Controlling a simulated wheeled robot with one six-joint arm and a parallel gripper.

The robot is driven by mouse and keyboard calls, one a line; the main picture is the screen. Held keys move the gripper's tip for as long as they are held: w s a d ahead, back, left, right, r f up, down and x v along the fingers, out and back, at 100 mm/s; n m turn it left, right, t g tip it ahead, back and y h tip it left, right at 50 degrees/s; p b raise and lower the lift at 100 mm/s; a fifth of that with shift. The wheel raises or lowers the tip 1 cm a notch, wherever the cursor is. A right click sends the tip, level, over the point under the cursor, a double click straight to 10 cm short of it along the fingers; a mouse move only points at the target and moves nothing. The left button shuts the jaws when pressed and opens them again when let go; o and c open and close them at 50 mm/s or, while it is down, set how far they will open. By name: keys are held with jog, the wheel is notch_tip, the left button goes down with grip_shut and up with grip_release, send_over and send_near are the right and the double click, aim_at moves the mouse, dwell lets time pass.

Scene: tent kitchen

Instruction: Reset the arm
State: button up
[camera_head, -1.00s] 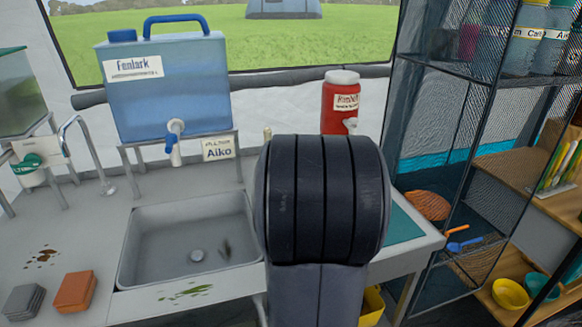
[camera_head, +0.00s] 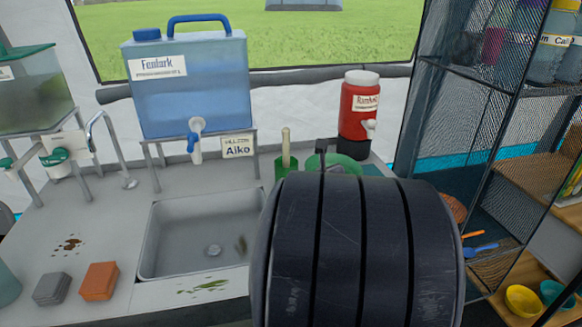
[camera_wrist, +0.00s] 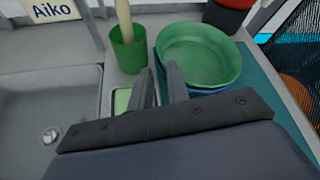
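My arm fills the lower middle of the head view, its dark rounded link hiding part of the counter right of the sink. My gripper (camera_wrist: 160,68) shows in the wrist view with its two dark fingers apart and nothing seen between them. The fingers point toward a green bowl (camera_wrist: 198,52), which sits in a blue one on a teal mat (camera_wrist: 256,92). A green cup (camera_wrist: 128,50) with a pale stick in it stands left of the fingers. I cannot tell whether the fingers touch the bowl. In the head view only a dark gripper part shows above the link.
The sink (camera_head: 190,240) lies left of my arm. A blue water container (camera_head: 192,95) and a red dispenser (camera_head: 359,112) stand at the back. An orange sponge (camera_head: 100,281) and a grey one (camera_head: 52,288) lie front left. A mesh shelf (camera_head: 455,140) stands right.

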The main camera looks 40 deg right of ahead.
aim_at(307, 168)
jog(key=b+x, duration=0.3)
jog(key=x, duration=0.9)
jog(key=shift+w+f, duration=0.1)
jog(key=shift+f, duration=0.15)
jog(key=shift+f+b, duration=0.3)
jog(key=shift+b, duration=0.3)
jog(key=shift+r, duration=0.15)
